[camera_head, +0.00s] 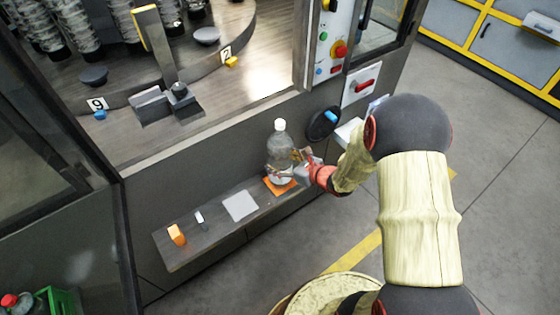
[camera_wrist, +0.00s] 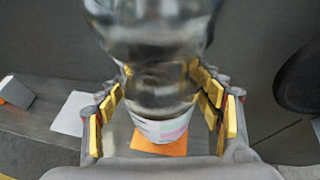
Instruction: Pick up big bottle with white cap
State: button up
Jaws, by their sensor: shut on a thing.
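The big bottle (camera_head: 279,155) is clear with a white cap (camera_head: 280,124). It stands upright at the orange square (camera_head: 279,187) on the narrow grey shelf of the machine. In the wrist view the bottle (camera_wrist: 158,80) fills the upper middle, with a pale label near its bottom, and its cap is out of sight. My gripper (camera_head: 292,163) reaches it from the right and is shut on its body. In the wrist view the yellow-padded fingers of my gripper (camera_wrist: 163,105) lie on both sides of the bottle. I cannot tell whether its base touches the orange square.
A light square pad (camera_head: 240,205), a small white-and-dark item (camera_head: 200,219) and an orange block (camera_head: 176,234) are on the shelf (camera_head: 215,232) to the left. A control panel (camera_head: 335,45) with a red button is above right. A green crate (camera_head: 55,301) with bottles is at lower left.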

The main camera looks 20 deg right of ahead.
jog(key=c, duration=1.1)
jog(key=shift+w+r, duration=0.15)
jog(key=shift+c, duration=0.3)
